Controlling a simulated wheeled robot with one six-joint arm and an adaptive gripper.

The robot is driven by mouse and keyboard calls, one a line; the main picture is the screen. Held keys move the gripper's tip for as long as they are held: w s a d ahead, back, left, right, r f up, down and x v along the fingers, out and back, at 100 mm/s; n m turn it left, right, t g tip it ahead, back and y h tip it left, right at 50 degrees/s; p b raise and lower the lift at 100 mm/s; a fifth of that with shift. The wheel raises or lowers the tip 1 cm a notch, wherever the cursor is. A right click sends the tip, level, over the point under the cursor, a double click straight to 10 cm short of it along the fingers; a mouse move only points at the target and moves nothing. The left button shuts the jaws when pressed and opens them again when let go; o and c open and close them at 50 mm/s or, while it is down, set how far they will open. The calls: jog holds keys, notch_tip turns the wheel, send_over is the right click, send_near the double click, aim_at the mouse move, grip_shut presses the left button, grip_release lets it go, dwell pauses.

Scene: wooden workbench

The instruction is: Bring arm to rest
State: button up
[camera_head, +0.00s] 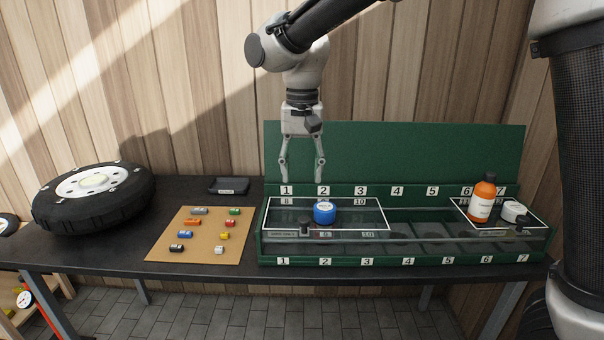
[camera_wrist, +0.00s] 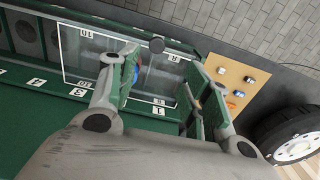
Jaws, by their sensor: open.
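My gripper (camera_head: 302,170) hangs pointing down in front of the raised green back panel (camera_head: 400,150), above the left end of the green numbered case (camera_head: 420,259). Its fingers are spread, with nothing between them. In the wrist view my gripper (camera_wrist: 165,90) also shows two fingers apart. A blue round container with a white lid (camera_head: 324,212) stands on the clear cover at the case's left part, below my gripper. In the wrist view the blue container (camera_wrist: 137,76) is mostly hidden behind a finger.
An orange bottle (camera_head: 482,198) and a white round container (camera_head: 513,211) stand on the case's right end. A tan board (camera_head: 205,251) with several small coloured parts lies to the left. A wheel (camera_head: 95,194) and a dark tray (camera_head: 228,185) are farther left. The wooden wall is behind.

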jog(key=s+d+r+t, duration=0.1)
jog(key=s+d, duration=0.5)
jog(key=d, duration=0.6)
jog(key=s+d+r+t, duration=0.1)
jog(key=s+d+t, duration=0.1)
jog(key=s+d, duration=0.5)
jog(key=s+d+t, duration=0.1)
jog(key=s+d, duration=0.5)
jog(key=d, duration=1.2)
jog(key=shift+s+d+r, duration=0.2)
jog(key=shift+d+r, duration=0.1)
jog(key=shift+r, duration=0.1)
